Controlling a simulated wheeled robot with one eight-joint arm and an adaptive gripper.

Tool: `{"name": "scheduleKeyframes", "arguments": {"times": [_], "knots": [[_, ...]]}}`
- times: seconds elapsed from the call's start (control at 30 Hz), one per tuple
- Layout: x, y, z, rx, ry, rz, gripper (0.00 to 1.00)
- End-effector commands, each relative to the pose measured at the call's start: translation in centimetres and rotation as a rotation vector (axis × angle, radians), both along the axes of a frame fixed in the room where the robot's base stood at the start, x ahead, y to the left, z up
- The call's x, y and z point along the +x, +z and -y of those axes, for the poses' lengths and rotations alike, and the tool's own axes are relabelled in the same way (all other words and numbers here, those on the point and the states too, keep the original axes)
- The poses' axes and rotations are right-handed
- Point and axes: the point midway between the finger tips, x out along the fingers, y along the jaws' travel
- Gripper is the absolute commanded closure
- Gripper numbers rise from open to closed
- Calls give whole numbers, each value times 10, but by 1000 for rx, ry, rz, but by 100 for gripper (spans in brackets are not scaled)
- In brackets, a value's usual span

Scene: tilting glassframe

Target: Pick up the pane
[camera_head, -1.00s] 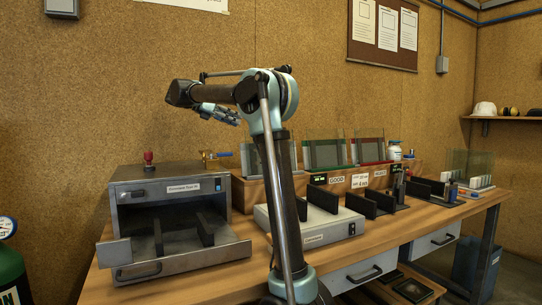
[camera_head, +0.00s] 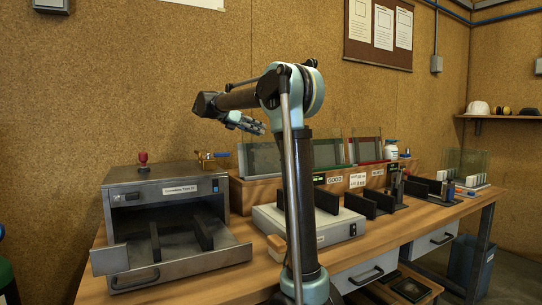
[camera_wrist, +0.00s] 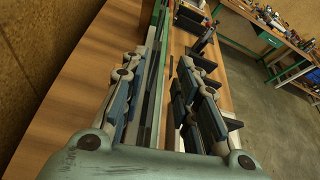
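Several clear glass panes stand upright in a wooden rack (camera_head: 240,192) at the back of the bench: a left pane (camera_head: 262,158), a middle pane (camera_head: 328,153) behind a green strip marked GOOD, and a right pane (camera_head: 366,150) behind a red strip. More panes (camera_head: 466,163) stand at the far right. My gripper (camera_head: 247,124) is above the rack's left part, higher than the left pane and apart from it. In the wrist view my gripper (camera_wrist: 160,80) has its two fingers spread, with nothing held between them. Which pane is meant cannot be told.
A metal box with a pulled-out tray (camera_head: 180,258) stands at the left. A white device with black uprights (camera_head: 320,224) sits before the rack, and black holders (camera_head: 425,189) lie further right. My arm hides part of the rack and device.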

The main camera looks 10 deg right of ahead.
Motion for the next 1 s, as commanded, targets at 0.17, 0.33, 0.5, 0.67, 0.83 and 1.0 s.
{"name": "scheduleKeyframes", "arguments": {"times": [0.17,0.33,0.5,0.67,0.83,1.0], "knots": [[2,-10,11,0,12,0,72],[2,-12,14,0,16,-1,72],[2,-12,15,0,15,0,83],[2,-12,15,0,15,0,100],[2,-12,15,0,15,0,100],[2,-11,15,-1,15,0,100]]}}
